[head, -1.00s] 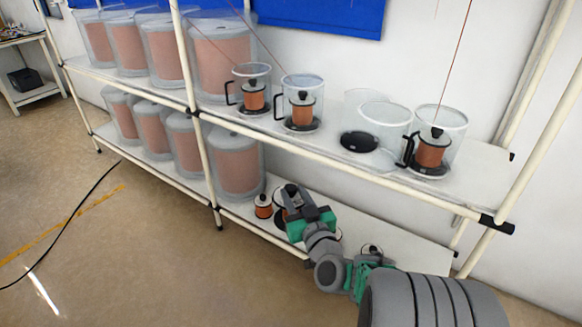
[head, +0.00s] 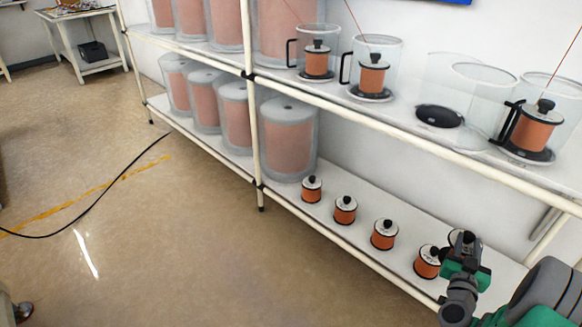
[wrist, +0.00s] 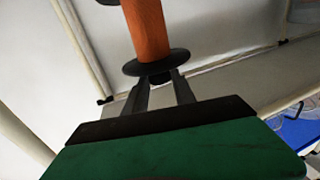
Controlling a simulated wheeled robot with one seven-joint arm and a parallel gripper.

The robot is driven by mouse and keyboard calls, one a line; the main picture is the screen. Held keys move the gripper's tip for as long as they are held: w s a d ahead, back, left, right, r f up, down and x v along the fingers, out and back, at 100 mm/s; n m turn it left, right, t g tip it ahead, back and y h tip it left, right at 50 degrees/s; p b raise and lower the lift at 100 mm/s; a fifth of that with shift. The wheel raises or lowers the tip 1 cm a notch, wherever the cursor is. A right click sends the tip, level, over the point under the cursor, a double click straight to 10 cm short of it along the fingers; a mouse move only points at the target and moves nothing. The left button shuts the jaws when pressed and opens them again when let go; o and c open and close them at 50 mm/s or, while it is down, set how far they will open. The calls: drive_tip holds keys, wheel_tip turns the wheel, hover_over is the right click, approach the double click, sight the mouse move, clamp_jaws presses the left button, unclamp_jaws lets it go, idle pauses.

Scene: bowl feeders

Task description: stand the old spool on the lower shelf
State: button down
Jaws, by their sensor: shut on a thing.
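My gripper (head: 465,262) is at the right end of the lower shelf (head: 330,228). It is shut on a spool, taken to be the old spool, which shows in the wrist view as an orange winding (wrist: 147,28) with a dark flange and a dark knob between the fingertips (wrist: 160,84). In the head view only the top (head: 464,238) of this spool shows behind the gripper. I cannot tell whether its base touches the shelf. A similar spool (head: 428,262) stands close to its left.
More orange spools stand in a row on the lower shelf, such as one at the left (head: 312,190) and one midway (head: 384,235). Large drums (head: 290,140) fill its far left part. The upper shelf (head: 400,120) above holds clear feeder bowls (head: 375,68).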

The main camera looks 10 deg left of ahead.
drive_tip(key=d+f+b, duration=0.1)
drive_tip(key=f, duration=0.2)
drive_tip(key=d+f+h, duration=0.1)
drive_tip(key=f, duration=0.3)
drive_tip(key=s+d+f+m+g+h+b, duration=0.1)
drive_tip(key=f, duration=0.2)
drive_tip(key=shift+d+f+b, duration=0.15)
drive_tip(key=shift+d+b, duration=0.15)
drive_tip(key=shift+d, duration=0.1)
drive_tip(key=w+d+f+b, duration=0.2)
drive_tip(key=d+f+b, duration=0.5)
drive_tip(key=d+f, duration=0.6)
drive_tip(key=shift+w+d+b, duration=0.35)
drive_tip(key=shift+d, duration=0.1)
drive_tip(key=shift+f, duration=0.15)
drive_tip(key=c, duration=1)
unclamp_jaws()
drive_tip(key=shift+f, duration=0.1)
drive_tip(key=shift+c, duration=0.2)
